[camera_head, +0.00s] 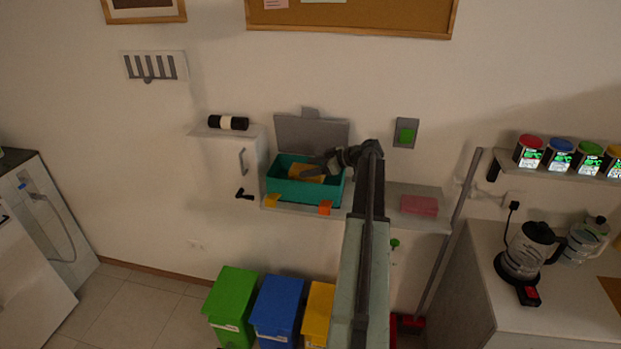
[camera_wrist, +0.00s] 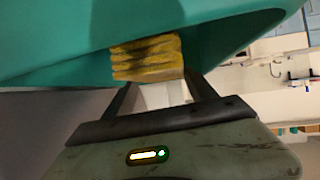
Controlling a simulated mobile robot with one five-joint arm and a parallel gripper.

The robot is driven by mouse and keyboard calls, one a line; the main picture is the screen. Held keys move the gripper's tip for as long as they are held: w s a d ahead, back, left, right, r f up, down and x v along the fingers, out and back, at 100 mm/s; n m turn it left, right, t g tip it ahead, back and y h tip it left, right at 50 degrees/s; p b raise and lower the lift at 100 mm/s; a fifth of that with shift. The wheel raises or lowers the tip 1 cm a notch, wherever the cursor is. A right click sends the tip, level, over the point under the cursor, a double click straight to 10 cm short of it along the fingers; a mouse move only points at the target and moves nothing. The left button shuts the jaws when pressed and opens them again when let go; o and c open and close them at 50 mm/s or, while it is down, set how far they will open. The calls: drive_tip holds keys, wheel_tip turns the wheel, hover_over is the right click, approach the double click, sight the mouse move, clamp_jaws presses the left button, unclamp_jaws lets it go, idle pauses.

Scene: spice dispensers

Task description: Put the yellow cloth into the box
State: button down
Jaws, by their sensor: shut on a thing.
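The yellow cloth (camera_head: 306,172) shows inside the open teal box (camera_head: 289,189) on the wall shelf. My gripper (camera_head: 331,160) reaches in over the box's right part and is shut on the cloth. In the wrist view the folded yellow cloth (camera_wrist: 147,60) sits between the two fingers of my gripper (camera_wrist: 152,82), with the teal wall of the box (camera_wrist: 60,40) around it. I cannot tell whether the cloth touches the box floor. The box's grey lid (camera_head: 311,133) stands open behind it. Orange latches hang at the box's front.
A pink block (camera_head: 419,205) lies on the shelf (camera_head: 432,222) to the right. A wall cabinet (camera_head: 225,155) with a black bottle (camera_head: 228,122) on top stands just left of the box. Green, blue (camera_head: 277,308) and yellow bins stand below.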

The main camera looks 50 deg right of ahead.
wheel_tip(320, 180, down, 3)
drive_tip(key=shift+r+b, duration=0.2)
drive_tip(key=shift+b, duration=0.4)
drive_tip(key=shift+w+d, duration=0.15)
drive_tip(key=shift+d, duration=0.05)
drive_tip(key=shift+r, duration=0.1)
drive_tip(key=shift+f+b, duration=0.5)
drive_tip(key=shift+f, duration=0.1)
drive_tip(key=shift+c, duration=1.2)
unclamp_jaws()
drive_tip(key=shift+r, duration=0.15)
